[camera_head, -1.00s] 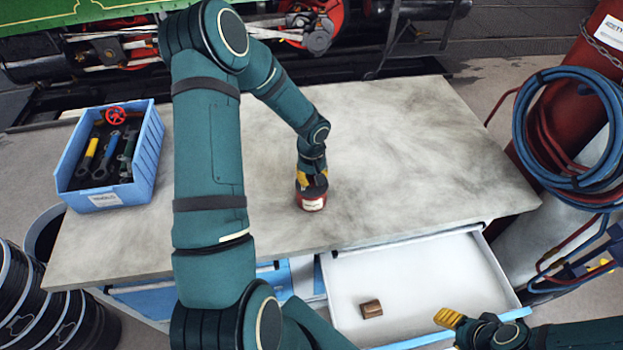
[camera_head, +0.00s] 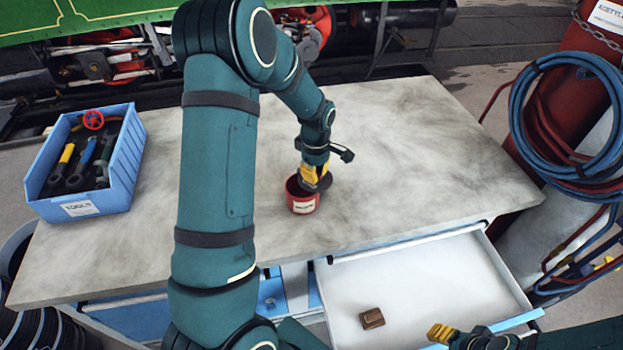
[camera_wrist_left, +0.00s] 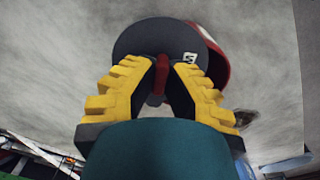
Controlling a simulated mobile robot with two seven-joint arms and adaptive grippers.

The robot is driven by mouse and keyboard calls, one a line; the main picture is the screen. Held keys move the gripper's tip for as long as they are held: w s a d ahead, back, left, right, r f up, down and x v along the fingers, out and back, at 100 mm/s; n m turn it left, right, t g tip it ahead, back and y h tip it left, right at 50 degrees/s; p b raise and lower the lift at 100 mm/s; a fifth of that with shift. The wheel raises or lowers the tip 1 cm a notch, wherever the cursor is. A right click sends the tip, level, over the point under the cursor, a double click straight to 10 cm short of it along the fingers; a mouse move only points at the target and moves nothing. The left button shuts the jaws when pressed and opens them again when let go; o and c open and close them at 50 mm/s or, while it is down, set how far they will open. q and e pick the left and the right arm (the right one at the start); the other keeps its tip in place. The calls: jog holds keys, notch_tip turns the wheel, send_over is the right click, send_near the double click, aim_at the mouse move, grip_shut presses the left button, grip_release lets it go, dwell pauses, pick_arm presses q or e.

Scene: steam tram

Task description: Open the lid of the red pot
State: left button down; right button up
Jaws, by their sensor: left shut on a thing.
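The red pot (camera_head: 304,206) with a pale label stands on the worktop, its dark inside partly showing. My left gripper (camera_head: 313,180) is over it, shut on the red knob (camera_wrist_left: 161,75) of the dark round lid (camera_wrist_left: 145,38). The lid (camera_head: 326,186) is off to the right of the pot's mouth, overlapping its rim in the head view. In the left wrist view the red pot (camera_wrist_left: 218,62) shows partly behind the lid. I cannot tell whether lid and rim touch. My right gripper (camera_head: 441,333) is low at the right, only partly visible.
A blue toolbox (camera_head: 110,190) with tools stands at the worktop's left. An open white drawer (camera_head: 440,280) below the front edge holds a small brown block (camera_head: 372,318). The worktop (camera_head: 410,150) is clear right of the pot. Hoses (camera_head: 530,120) hang at the right.

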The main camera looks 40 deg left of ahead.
pick_arm(q)
jog(key=w+n, duration=0.1)
jog(key=n, duration=0.2)
jog(key=shift+w, duration=0.1)
jog(key=n+p, duration=0.1)
jog(key=w+n, duration=0.1)
jog(key=shift+a+n+p, duration=0.25)
jog(key=shift+n+p, duration=0.05)
jog(key=shift+p, duration=0.05)
jog(key=shift+w+a+n+p, duration=0.25)
jog(key=shift+n+p, duration=0.1)
jog(key=shift+n, duration=0.25)
jog(key=shift+w+a+n+p, duration=0.1)
jog(key=shift+w+n+p, duration=0.2)
jog(key=shift+n, duration=0.3)
jog(key=shift+w+a+n+p, duration=0.2)
jog(key=shift+n+p, duration=0.15)
jog(key=shift+n, duration=0.3)
jog(key=shift+w+a+n+p, duration=0.1)
jog(key=shift+a+n+p, duration=0.15)
jog(key=shift+n, duration=0.4)
jog(key=shift+f, duration=0.1)
jog(key=c, duration=1)
grip_release()
